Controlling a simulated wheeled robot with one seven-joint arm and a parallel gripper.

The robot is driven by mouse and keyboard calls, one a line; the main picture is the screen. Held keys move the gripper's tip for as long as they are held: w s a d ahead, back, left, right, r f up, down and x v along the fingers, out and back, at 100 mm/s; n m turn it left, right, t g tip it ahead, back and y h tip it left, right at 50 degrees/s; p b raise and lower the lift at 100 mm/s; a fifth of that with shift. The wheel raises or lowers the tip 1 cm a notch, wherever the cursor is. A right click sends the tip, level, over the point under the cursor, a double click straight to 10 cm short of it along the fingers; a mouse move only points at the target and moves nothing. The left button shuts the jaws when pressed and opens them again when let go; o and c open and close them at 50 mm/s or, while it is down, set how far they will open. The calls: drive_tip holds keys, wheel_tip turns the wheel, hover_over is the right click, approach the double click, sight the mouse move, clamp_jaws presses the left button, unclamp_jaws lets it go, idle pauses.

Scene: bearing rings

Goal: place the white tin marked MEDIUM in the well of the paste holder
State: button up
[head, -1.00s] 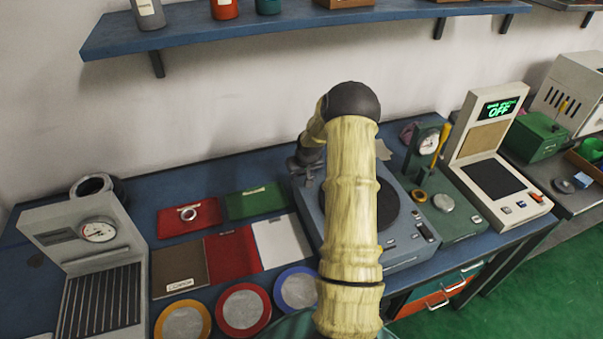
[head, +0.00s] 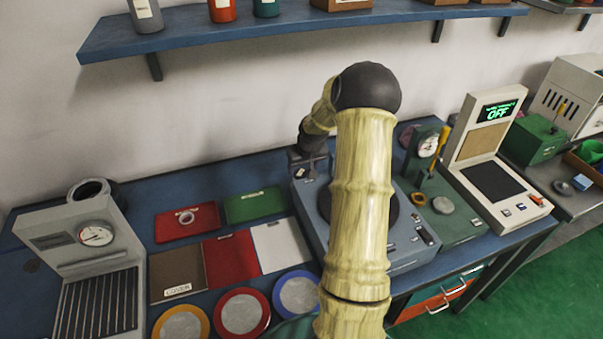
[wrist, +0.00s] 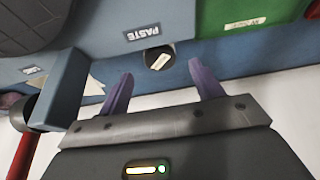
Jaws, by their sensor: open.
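My gripper (wrist: 161,74) is open, its two purple fingers apart with nothing held between them. Just beyond the fingertips in the wrist view is a dark round piece (wrist: 150,52) with a small pale label (wrist: 160,61) on it. It sits beside the blue surface with the PASTE sign (wrist: 141,32), which marks the paste holder. I cannot read the small label or pick out a white tin marked MEDIUM for certain. In the head view my arm hides much of the blue machine (head: 318,222), and my fingers cannot be made out.
A grey press with a gauge (head: 97,236) stands further left. A green gauge stand (head: 452,223) is to the right. A shelf (head: 300,25) hangs above.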

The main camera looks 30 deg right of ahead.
drive_tip(key=shift+v, duration=1.85)
drive_tip(key=s+a+r+n+g, duration=0.15)
drive_tip(key=s+a, duration=0.25)
drive_tip(key=a, duration=0.5)
drive_tip(key=s+a+r+t, duration=0.1)
drive_tip(key=s+a+r, duration=0.15)
drive_tip(key=a, duration=0.55)
drive_tip(key=s+a+r+n+g+y, duration=0.1)
drive_tip(key=s+a, duration=0.9)
drive_tip(key=s, duration=0.4)
drive_tip(key=shift+s+a, duration=0.35)
drive_tip(key=shift+r, duration=0.25)
wheel_tip(320, 180, up, 4)
drive_tip(key=p, duration=0.3)
drive_tip(key=shift+f+p, duration=0.2)
drive_tip(key=shift+p, duration=0.15)
